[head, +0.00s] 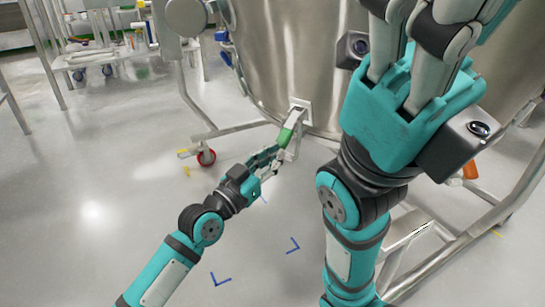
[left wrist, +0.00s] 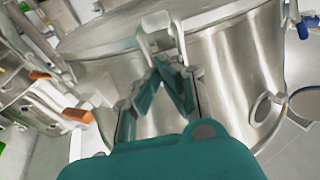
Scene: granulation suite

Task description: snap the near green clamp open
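The near green clamp (head: 286,135) is on the lower wall of the big steel vessel (head: 285,60), its green handle hanging below a bright metal plate. My left gripper (head: 275,158) is at the lower end of the green handle, very close or touching. In the left wrist view the teal fingers (left wrist: 166,75) lean together at the tips below a bent metal piece (left wrist: 158,28). The green handle cannot be made out there, so its hold is unclear. My right gripper (head: 415,60) is raised close to the head camera, with its fingertips cut off at the top.
An orange part (head: 470,170) shows at the right, and orange handles (left wrist: 78,115) show in the left wrist view. A wheeled shelf (head: 105,55) stands at the back left. The floor at left is clear.

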